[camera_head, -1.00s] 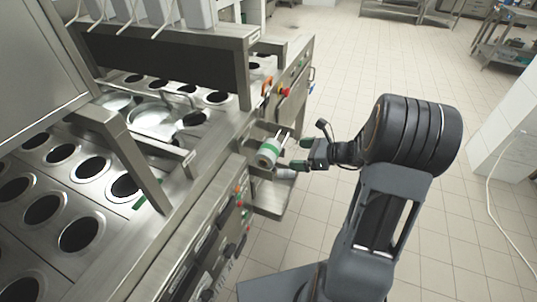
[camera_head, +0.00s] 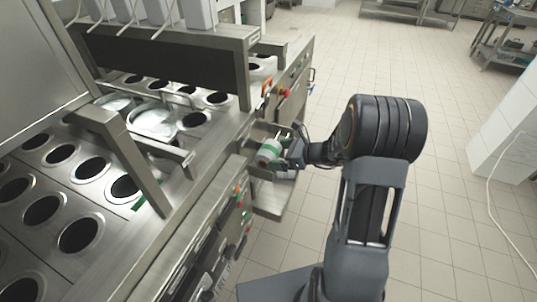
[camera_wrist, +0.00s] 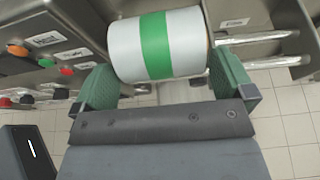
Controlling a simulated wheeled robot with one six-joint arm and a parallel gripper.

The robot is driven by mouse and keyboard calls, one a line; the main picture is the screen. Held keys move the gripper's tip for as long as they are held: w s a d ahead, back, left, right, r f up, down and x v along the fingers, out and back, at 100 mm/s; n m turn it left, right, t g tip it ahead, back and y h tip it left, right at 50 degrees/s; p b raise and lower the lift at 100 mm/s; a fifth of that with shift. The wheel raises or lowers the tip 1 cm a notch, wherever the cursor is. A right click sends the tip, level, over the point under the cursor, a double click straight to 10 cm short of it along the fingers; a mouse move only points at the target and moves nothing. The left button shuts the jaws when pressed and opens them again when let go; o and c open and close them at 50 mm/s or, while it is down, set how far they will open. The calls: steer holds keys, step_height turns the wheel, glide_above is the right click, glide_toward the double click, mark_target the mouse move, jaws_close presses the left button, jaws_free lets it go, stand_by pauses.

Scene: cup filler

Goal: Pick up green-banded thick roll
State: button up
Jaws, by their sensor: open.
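The green-banded thick roll (camera_head: 269,152) is pale with a green band around its middle. It sits at the side of the steel machine, by a metal bracket with rods. In the wrist view the roll (camera_wrist: 158,46) lies crosswise at the top, just ahead of my gripper. My gripper (camera_wrist: 166,80) is open. Its two green fingers stand at the left and right ends of the roll's lower edge, with a gap between them. In the head view my gripper (camera_head: 282,152) is right at the roll, and its fingers are partly hidden.
The steel machine (camera_head: 205,172) with several round holes fills the left. Metal rods (camera_wrist: 270,38) stick out to the right of the roll. A steel shelf (camera_head: 273,201) is below the roll. Buttons and knobs line the machine's front.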

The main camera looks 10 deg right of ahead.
steer(key=shift+c, duration=0.5)
steer(key=c, duration=0.7)
steer(key=shift+r, duration=0.1)
